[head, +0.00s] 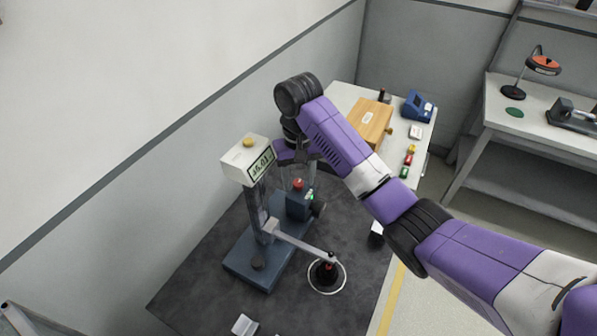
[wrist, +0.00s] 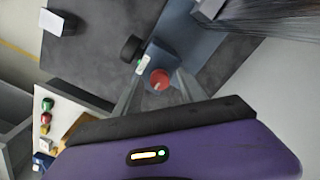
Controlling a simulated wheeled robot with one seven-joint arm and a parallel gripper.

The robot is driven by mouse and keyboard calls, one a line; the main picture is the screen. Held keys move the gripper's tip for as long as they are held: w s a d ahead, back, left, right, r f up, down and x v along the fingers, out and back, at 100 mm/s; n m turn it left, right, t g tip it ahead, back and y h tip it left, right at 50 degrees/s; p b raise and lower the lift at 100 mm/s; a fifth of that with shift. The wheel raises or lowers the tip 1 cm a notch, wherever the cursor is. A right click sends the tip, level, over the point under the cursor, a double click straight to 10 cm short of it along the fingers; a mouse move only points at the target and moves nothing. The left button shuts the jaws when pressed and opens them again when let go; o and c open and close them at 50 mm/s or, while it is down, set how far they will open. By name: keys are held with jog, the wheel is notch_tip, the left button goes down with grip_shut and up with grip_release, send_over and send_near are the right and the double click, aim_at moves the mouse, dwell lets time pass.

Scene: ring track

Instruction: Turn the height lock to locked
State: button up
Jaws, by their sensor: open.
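A measuring stand with a dark blue base (head: 248,262) and a grey column stands on the dark mat. A blue block (head: 300,206) sits beside its column, with a red knob (head: 298,184) on top, a black side knob (head: 319,209) and a small green-lit label. The frames do not make clear which part is the height lock. My gripper (head: 297,176) is above the block, pointing down. In the wrist view its open fingers (wrist: 157,84) stand on either side of the red knob (wrist: 159,79); contact cannot be told. The black knob (wrist: 131,48) is up and left.
The stand's display head (head: 248,160) rises close left of my gripper. A thin arm reaches to a black post (head: 325,272) inside a white ring. A wooden box (head: 371,121), a blue device (head: 418,106) and several coloured knobs are farther back. The mat's front is mostly clear.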

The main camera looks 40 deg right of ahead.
aim_at(299, 182)
notch_tip(299, 182, up, 6)
jog(key=shift+d+r, duration=0.1)
jog(key=shift+r, duration=0.7)
dwell(0.3)
